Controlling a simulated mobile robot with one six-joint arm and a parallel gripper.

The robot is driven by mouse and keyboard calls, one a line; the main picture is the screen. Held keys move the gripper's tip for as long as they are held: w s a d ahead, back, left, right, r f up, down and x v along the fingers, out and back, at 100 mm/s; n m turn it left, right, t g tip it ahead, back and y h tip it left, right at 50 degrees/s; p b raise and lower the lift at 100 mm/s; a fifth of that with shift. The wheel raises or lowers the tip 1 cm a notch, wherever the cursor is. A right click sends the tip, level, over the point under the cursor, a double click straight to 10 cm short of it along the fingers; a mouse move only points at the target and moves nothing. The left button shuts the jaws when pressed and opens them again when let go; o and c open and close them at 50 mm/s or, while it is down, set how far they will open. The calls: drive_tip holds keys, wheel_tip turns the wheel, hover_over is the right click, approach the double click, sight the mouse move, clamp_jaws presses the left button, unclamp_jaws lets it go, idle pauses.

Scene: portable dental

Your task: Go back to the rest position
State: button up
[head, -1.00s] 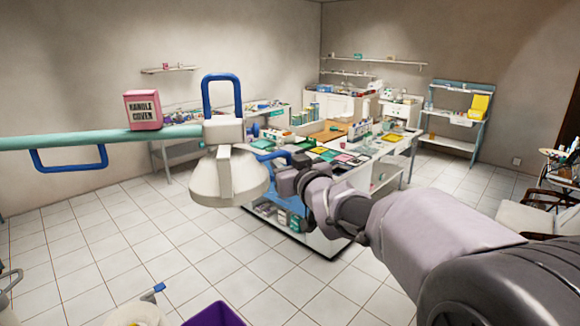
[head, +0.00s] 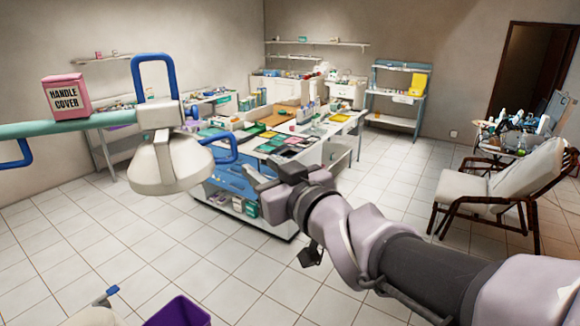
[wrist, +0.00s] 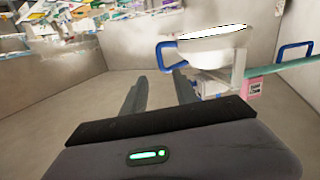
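My gripper (head: 268,182) is at the end of my arm, in the middle of the head view, in front of the white work table (head: 262,228). In the wrist view my gripper (wrist: 160,84) shows two dark fingers spread apart with nothing between them. The dental lamp (head: 168,165) with its blue handles hangs to the left of my gripper in the head view. In the wrist view the lamp (wrist: 215,45) appears beyond the fingers, apart from them.
A pink box labelled handle cover (head: 67,96) sits on the lamp's teal arm (head: 45,128). A reclining chair (head: 500,185) stands at the right. A purple bin (head: 178,312) is at the bottom. Tiled floor (head: 400,190) between table and chair is clear.

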drive_tip(key=s+d+f+m+g+h+b, duration=0.1)
drive_tip(key=s+d+f+m+h+b, duration=0.25)
drive_tip(key=d+f+b, duration=0.4)
drive_tip(key=s+d+f+m+h+b, duration=0.2)
drive_tip(key=d+f+m+h+b, duration=0.25)
drive_tip(key=d+f, duration=0.55)
drive_tip(key=s+f+m+g+b, duration=0.4)
drive_tip(key=s+f+g+b, duration=0.3)
drive_tip(key=s+f, duration=1.2)
wheel_tip(320, 180, down, 2)
drive_tip(key=shift+a+b, duration=0.15)
drive_tip(key=shift+b, duration=0.6)
